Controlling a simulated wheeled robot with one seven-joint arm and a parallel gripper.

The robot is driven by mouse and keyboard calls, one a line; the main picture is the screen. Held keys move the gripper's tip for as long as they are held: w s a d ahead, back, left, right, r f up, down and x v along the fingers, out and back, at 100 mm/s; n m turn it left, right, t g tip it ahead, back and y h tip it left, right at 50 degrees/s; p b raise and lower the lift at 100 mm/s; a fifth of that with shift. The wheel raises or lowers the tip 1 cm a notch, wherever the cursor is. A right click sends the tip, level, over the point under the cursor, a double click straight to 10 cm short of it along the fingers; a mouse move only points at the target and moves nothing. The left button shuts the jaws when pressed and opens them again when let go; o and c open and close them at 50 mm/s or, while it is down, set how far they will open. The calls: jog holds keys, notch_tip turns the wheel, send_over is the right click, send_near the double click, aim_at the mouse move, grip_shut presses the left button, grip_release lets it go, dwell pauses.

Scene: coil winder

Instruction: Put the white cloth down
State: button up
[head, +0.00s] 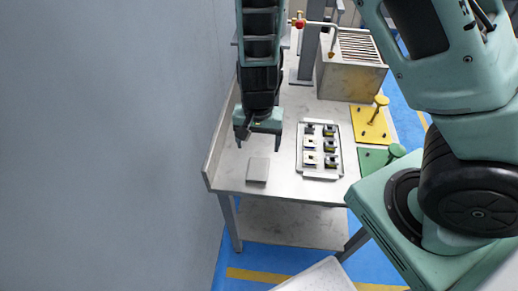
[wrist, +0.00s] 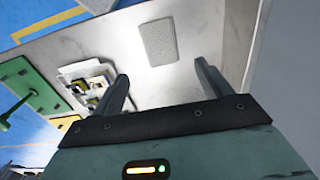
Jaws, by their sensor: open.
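The cloth (head: 258,170) looks like a small flat light-grey rectangle in the head view. It lies on the metal table (head: 232,176) near its left front part. In the wrist view the cloth (wrist: 159,42) lies flat beyond the fingertips, apart from them. My gripper (head: 258,146) is open and empty above the table, just behind the cloth in the head view. In the wrist view both fingers (wrist: 162,75) are spread with nothing between them.
A tray (head: 302,172) with several small coil parts stands right of the cloth. Yellow (head: 367,128) and green (head: 370,160) plates with knobs lie farther right. A metal box with a slatted top (head: 351,83) stands at the back. A wall (head: 110,140) and raised edge bound the left.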

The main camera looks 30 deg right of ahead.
jog(key=s+a+r+n+g+y, duration=0.1)
jog(key=s+a+r+n, duration=0.3)
jog(key=s+r, duration=0.15)
jog(key=s+a+r+n+y, duration=0.1)
jog(key=s+a+r+n, duration=0.3)
jog(key=r, duration=0.3)
jog(key=s+d+r+n+t+h, duration=0.1)
jog(key=s+r+n, duration=0.5)
jog(key=s, duration=0.1)
jog(key=shift+s+d+r+n, duration=0.3)
jog(key=shift+s, duration=0.1)
jog(key=shift+w, duration=0.1)
